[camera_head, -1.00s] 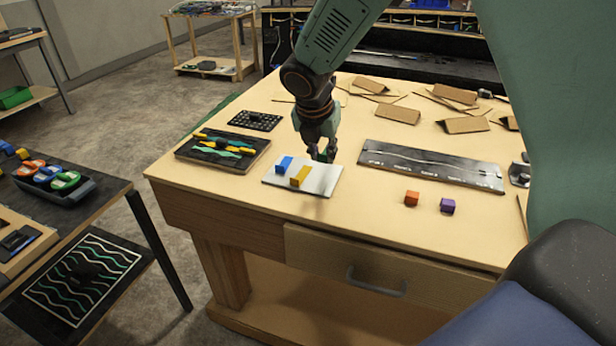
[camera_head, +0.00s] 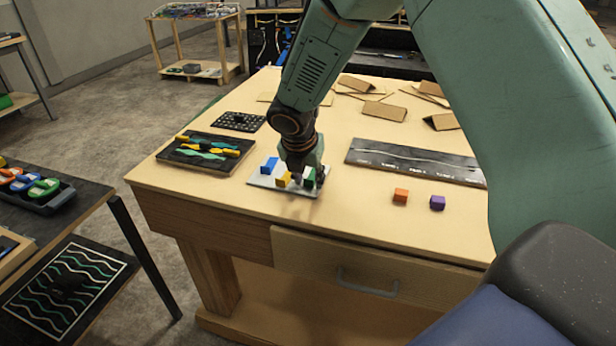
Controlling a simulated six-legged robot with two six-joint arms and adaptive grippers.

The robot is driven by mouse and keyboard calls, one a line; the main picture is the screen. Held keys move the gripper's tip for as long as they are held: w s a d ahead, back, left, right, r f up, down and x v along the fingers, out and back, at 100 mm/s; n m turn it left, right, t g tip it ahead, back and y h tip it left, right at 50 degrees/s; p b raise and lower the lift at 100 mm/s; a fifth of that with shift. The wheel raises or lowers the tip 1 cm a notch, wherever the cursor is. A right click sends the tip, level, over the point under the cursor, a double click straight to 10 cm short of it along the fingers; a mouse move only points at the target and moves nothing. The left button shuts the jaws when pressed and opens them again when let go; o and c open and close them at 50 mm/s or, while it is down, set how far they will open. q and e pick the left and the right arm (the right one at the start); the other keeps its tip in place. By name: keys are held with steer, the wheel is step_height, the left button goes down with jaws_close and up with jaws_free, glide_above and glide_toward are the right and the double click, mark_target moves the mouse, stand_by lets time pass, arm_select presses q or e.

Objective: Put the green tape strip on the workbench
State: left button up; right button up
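My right gripper (camera_head: 308,180) points down over the right part of a small white plate (camera_head: 258,181) near the workbench's front edge. A small green piece (camera_head: 309,175) shows between its fingers, at or just above the plate. The fingers hide part of it, so I cannot tell whether they grip it or whether it is the tape strip. A blue block (camera_head: 269,165) and a yellow block (camera_head: 284,179) stand on the plate to the left. The workbench (camera_head: 350,215) has a light wooden top. My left gripper is not in view.
A black tray (camera_head: 176,156) with green and yellow pieces lies left of the plate. An orange cube (camera_head: 400,195) and a purple cube (camera_head: 437,202) lie to the right, before a dark strip board (camera_head: 410,161). Cardboard pieces (camera_head: 385,111) lie behind. The front right top is mostly clear.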

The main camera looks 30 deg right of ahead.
steer(key=shift+o, duration=0.7)
steer(key=shift+s+a+r, duration=0.1)
steer(key=shift+s+r, duration=0.1)
steer(key=shift+s, duration=0.05)
steer(key=shift+w, duration=0.25)
steer(key=shift+r, duration=0.3)
steer(key=p+v, duration=0.2)
steer(key=v, duration=0.9)
steer(key=shift+s+p, duration=0.3)
steer(key=shift+s, duration=0.05)
steer(key=shift+a+r, duration=0.1)
steer(key=shift+w, duration=0.15)
